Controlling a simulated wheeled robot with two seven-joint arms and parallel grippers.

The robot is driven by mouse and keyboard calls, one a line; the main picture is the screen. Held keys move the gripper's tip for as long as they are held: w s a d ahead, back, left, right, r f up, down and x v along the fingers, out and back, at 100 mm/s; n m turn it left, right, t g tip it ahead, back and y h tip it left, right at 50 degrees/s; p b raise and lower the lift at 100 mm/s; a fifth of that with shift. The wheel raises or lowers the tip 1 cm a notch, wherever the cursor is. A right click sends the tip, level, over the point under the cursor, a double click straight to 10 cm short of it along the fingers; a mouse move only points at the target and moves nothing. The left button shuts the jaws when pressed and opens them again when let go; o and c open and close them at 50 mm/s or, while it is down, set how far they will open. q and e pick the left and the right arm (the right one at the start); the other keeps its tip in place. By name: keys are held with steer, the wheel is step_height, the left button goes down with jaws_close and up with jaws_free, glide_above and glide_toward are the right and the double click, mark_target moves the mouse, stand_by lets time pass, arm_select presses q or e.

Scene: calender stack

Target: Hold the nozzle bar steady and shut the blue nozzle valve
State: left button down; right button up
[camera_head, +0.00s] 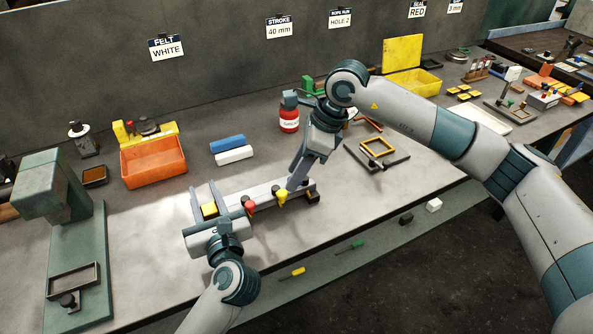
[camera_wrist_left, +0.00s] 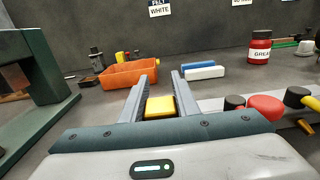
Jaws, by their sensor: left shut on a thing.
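The nozzle bar (camera_head: 262,191) is a pale bar lying on the bench, with a red valve (camera_head: 250,207) and a yellow valve (camera_head: 281,197) along its front. In the left wrist view the red valve (camera_wrist_left: 265,107) and yellow valve (camera_wrist_left: 299,97) show at the right. My left gripper (camera_head: 205,196) is shut on a yellow block (camera_wrist_left: 160,107) at the bar's left end. My right gripper (camera_head: 292,183) reaches down to the bar's right part, close beside the yellow valve. I cannot tell if its fingers are open. No blue valve shows clearly; the right gripper may hide it.
An orange bin (camera_head: 153,162), a blue block (camera_head: 227,144) and a white block (camera_head: 234,155) stand behind the bar. A red grease jar (camera_head: 289,120) is near the right arm. A green press (camera_head: 75,250) stands at left. A black fixture (camera_head: 376,152) lies to the right.

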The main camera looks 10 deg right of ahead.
steer(key=v, duration=0.8)
stand_by(0.4)
arm_select(q)
steer(key=c, duration=1.3)
jaws_free()
steer(key=v, duration=1.2)
arm_select(e)
steer(key=shift+s, duration=0.1)
